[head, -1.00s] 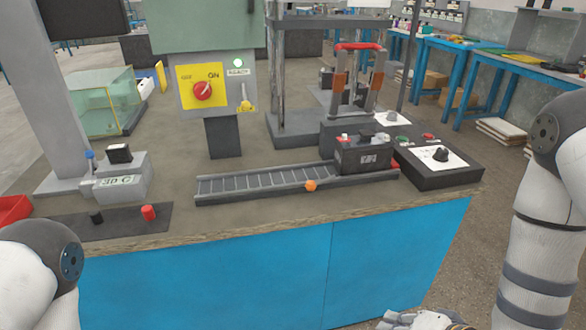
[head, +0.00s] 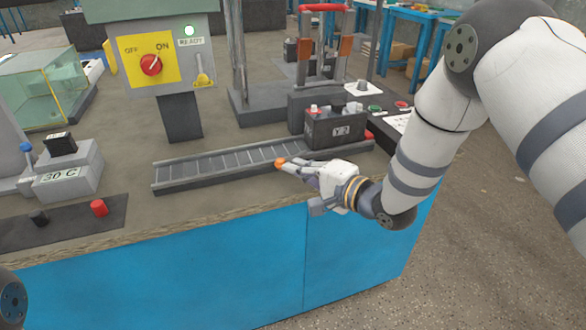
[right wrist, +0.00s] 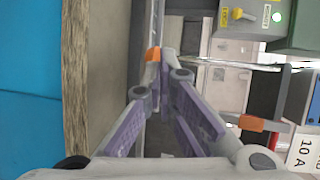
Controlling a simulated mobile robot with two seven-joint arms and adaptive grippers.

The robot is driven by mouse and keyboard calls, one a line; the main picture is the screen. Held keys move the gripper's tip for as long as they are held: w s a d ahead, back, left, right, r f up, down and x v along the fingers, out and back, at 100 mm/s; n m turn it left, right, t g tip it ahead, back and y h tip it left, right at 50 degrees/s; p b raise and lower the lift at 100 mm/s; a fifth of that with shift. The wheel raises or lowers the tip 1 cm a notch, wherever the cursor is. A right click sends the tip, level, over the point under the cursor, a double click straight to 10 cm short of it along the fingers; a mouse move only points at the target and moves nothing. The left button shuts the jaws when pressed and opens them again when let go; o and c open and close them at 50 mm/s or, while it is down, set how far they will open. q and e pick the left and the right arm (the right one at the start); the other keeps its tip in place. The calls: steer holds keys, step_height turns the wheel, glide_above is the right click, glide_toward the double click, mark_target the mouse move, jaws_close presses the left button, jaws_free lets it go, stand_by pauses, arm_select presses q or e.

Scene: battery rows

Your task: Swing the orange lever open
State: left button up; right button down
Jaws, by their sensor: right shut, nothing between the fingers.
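The orange lever (head: 280,162) shows as a small orange knob at the front edge of the roller track (head: 190,184), right of the track's middle. My right gripper (head: 296,167) is shut and empty. Its fingertips are right at the knob, on its right side in the head view. In the right wrist view the orange knob (right wrist: 152,54) sits at the tips of the closed fingers (right wrist: 160,62); I cannot tell whether they touch. The lever's arm is hidden or too small to make out. My left gripper is not in view.
A black battery (head: 336,130) stands at the track's right end. Behind it is a frame with a red handle (head: 322,7) and orange grips. A switch panel (head: 150,62) stands behind the track. The bench's front edge (head: 200,222) runs below my right gripper.

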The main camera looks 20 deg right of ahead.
mark_target(280, 162)
steer(key=shift+w+a+f, duration=0.1)
steer(key=shift+w+a, duration=0.2)
steer(key=shift+w, duration=0.3)
steer(key=shift+w+a, duration=0.75)
steer(key=shift+w, duration=0.05)
